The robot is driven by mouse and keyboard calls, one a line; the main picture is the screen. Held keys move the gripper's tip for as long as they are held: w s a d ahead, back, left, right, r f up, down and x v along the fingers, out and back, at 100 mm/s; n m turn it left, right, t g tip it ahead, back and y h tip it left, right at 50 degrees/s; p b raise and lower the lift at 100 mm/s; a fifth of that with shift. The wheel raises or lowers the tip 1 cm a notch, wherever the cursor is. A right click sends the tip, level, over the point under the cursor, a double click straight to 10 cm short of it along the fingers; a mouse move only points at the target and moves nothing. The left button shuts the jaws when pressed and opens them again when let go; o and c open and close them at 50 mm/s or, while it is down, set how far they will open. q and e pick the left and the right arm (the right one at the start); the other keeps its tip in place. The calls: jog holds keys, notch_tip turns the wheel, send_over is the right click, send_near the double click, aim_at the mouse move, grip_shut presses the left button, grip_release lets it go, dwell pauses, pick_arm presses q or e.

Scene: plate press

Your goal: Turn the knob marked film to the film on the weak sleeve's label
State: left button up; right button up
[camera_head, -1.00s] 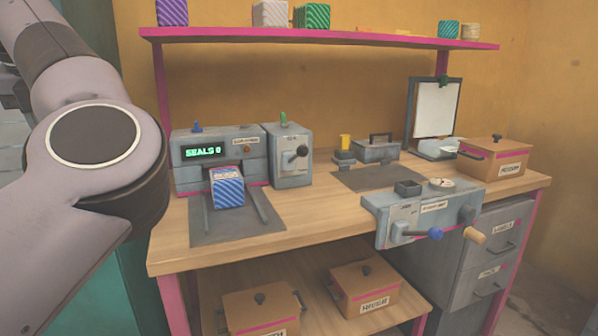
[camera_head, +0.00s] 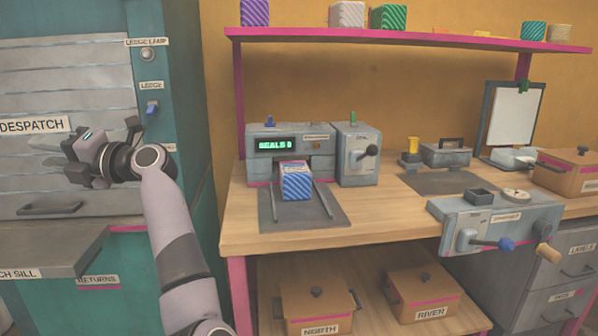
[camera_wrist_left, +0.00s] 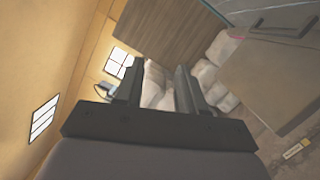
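A grey machine (camera_head: 290,150) on the bench shows green "SEALS 0" on its display. Joined to its right is a grey box (camera_head: 350,140) with a dark lever-like knob (camera_head: 366,153) on its front; its small label is too small to read, so I cannot tell whether it says film. A blue-and-white striped pack (camera_head: 296,184) sits at the machine's mouth; its label is unreadable. My left gripper (camera_head: 82,160) is at the left before the despatch shutter, far from the knob. Its two fingers are apart and empty in the left wrist view (camera_wrist_left: 160,85). My right gripper is out of view.
A grey fixture (camera_head: 490,222) with blue and tan handles juts from the bench's front edge. Striped packs stand on the pink shelf (camera_head: 400,38). Boxes labelled North (camera_head: 313,305) and River (camera_head: 424,292) sit below. The despatch sill (camera_head: 45,252) is under my left arm.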

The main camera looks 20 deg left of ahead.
pick_arm(q)
jog(key=w+d+f+m+t+y, duration=0.1)
jog(key=w+d+f+m+t, duration=0.35)
jog(key=m+t, duration=0.65)
jog(key=w+d+f+m+t+y, duration=0.15)
jog(key=w+d+m+t, duration=0.35)
jog(key=d+m+t, duration=0.5)
jog(key=d+f+m+t+h, duration=0.3)
jog(key=d+f+m+h, duration=0.3)
jog(key=f+m+h, duration=0.4)
jog(key=d+f+m+t+h, duration=0.2)
jog(key=d+f+m+h, duration=0.5)
jog(key=f+m+h, duration=0.25)
jog(key=s+d+f+m+g+h, duration=0.25)
jog(key=s+d+f+g, duration=0.3)
jog(key=s+f, duration=0.5)
jog(key=s+d+f+m+g+h, duration=0.2)
jog(key=s+d+f+m+g, duration=0.3)
jog(key=s+f, duration=0.55)
notch_tip(320, 180, up, 10)
jog(key=n+p, duration=0.1)
jog(key=p, duration=1.3)
jog(key=shift+w+a+f+n+y, duration=0.15)
jog(key=shift+w+a+n+y, duration=0.1)
jog(key=shift+n+y, duration=0.2)
jog(key=shift+t, duration=0.25)
